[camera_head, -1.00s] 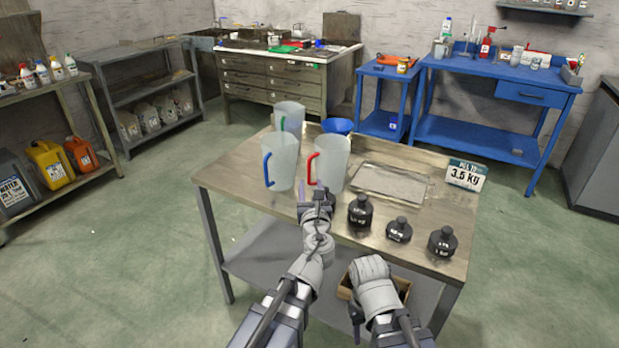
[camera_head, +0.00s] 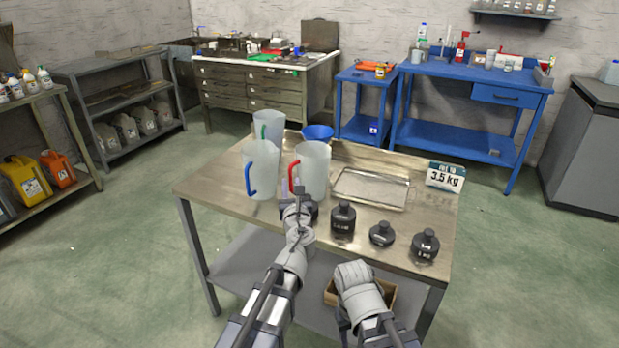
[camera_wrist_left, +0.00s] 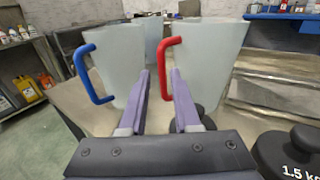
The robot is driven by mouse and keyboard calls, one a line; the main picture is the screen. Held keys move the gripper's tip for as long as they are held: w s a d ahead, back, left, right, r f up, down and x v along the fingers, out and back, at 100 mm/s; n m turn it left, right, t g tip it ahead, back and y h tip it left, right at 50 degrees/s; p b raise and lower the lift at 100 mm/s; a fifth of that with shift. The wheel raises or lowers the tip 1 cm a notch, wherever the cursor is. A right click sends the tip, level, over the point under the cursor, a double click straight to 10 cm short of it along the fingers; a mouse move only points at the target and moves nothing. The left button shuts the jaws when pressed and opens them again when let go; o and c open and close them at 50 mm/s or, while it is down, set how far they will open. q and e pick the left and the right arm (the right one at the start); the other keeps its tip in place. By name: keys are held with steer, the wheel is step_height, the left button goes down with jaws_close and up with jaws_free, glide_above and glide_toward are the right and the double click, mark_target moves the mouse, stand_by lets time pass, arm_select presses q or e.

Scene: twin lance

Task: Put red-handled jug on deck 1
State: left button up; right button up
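The red-handled jug (camera_head: 314,166) is a translucent white jug standing upright on the workbench, its red handle on its left side. It also shows in the wrist view (camera_wrist_left: 212,62), with the red handle ahead of my fingers. My left gripper (camera_head: 299,197) is just in front of this jug, near table height. In the wrist view its fingers (camera_wrist_left: 161,85) are apart, and the handle's lower end appears in the gap; contact cannot be told. My right arm is folded at the bench's front edge; its fingers do not show. No label "deck 1" is readable.
A blue-handled jug (camera_head: 261,168) stands close left, a green-handled jug (camera_head: 268,124) behind. A blue bowl (camera_head: 318,132) is at the back. Several black weights (camera_head: 343,219) line the front.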

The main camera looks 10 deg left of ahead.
mark_target(291, 175)
arm_select(q)
steer(key=shift+x, duration=2.9)
steer(key=shift+d+r, duration=0.1)
steer(key=shift+d, duration=0.05)
jaws_close()
